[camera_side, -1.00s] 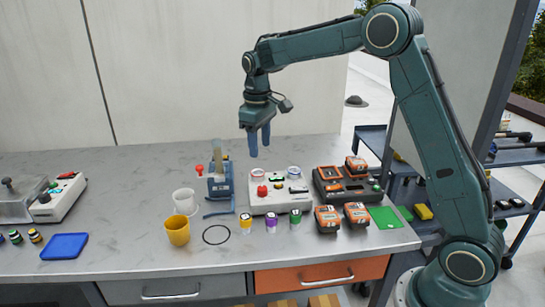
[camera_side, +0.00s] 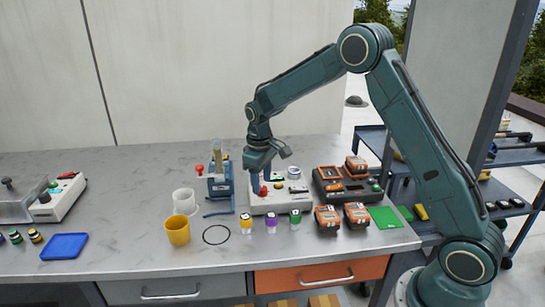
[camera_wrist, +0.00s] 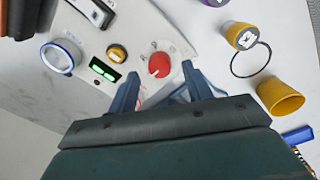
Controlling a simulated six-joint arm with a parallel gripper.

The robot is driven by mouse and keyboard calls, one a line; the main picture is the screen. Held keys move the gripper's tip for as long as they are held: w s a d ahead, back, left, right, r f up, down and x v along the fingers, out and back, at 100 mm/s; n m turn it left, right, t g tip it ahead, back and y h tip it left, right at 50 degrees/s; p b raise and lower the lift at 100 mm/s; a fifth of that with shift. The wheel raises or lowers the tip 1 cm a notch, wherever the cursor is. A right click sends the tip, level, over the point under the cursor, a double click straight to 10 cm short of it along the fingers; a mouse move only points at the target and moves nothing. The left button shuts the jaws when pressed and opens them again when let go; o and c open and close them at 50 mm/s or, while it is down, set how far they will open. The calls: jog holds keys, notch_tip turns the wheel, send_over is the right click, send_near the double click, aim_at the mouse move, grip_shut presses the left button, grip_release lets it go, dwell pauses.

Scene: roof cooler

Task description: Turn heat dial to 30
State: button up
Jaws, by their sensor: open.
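The heat dial is a red knob (camera_wrist: 159,65) on a white control box (camera_wrist: 135,30) with small markings around it, too small to read. In the side view the white box (camera_side: 285,206) stands on the bench, and the red knob (camera_side: 264,191) shows at its left part, just below the fingers. My gripper (camera_wrist: 160,85) is open and empty, pointing down over the box. In the wrist view its two fingers lie either side of the knob's near edge, apart from each other. I cannot tell whether they touch the knob. My gripper (camera_side: 260,186) partly hides the box's left side.
A green display (camera_wrist: 104,69), a yellow button (camera_wrist: 116,53) and a ringed knob (camera_wrist: 62,56) are on the box. A blue device (camera_side: 220,180) stands left of it, an orange-black charger (camera_side: 340,187) right. Yellow cup (camera_side: 177,232) and several capped jars stand in front.

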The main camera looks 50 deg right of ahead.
jog(key=shift+f, duration=0.95)
jog(key=shift+c, duration=0.4)
jog(key=c, duration=0.9)
jog(key=shift+m, duration=0.4)
jog(key=m, duration=1.1)
jog(key=shift+w+d, duration=0.1)
